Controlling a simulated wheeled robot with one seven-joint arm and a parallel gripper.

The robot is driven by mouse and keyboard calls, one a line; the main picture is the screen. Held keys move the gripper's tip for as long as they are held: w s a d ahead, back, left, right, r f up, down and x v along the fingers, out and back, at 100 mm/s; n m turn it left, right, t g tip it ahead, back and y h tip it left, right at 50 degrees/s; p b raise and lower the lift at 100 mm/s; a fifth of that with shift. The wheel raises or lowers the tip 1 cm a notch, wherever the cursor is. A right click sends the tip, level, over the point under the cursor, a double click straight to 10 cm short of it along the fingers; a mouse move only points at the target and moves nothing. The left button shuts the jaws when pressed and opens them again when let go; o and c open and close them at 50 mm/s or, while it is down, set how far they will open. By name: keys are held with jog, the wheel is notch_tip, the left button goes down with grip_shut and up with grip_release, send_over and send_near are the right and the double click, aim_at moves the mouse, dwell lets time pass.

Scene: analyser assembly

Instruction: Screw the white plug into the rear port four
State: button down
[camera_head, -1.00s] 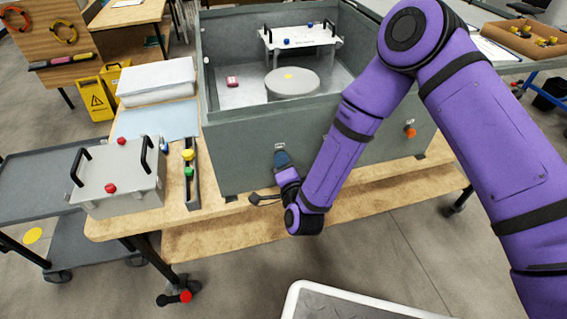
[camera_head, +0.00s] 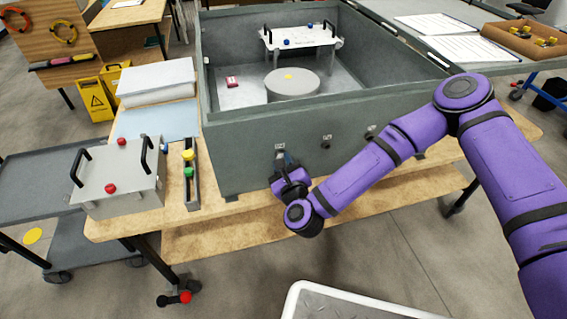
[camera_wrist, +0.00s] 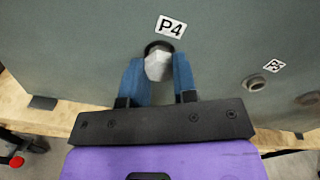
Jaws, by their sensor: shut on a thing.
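The white plug (camera_wrist: 158,66) sits between the blue fingers of my gripper (camera_wrist: 158,78) in the wrist view. My gripper is shut on it. The plug is at the dark ring of rear port four (camera_wrist: 155,46), right below the P4 label (camera_wrist: 171,26). The plug faces the wall and covers most of the port, so how deep it sits cannot be told. In the head view my gripper (camera_head: 284,164) is at the near wall of the grey analyser housing (camera_head: 240,150), below a small label. The plug is not visible there.
Port P3 (camera_wrist: 254,83) is to the right of the gripper, with another port beyond it. The wooden table (camera_head: 215,210) runs under the housing. A grey box with black handles (camera_head: 120,180) and a rail with coloured plugs (camera_head: 189,175) stand at left.

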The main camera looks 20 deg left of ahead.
jog(key=c, duration=1)
grip_release()
jog(key=n, duration=2.4)
jog(key=shift+f, duration=0.1)
jog(key=shift+c, duration=0.5)
grip_shut()
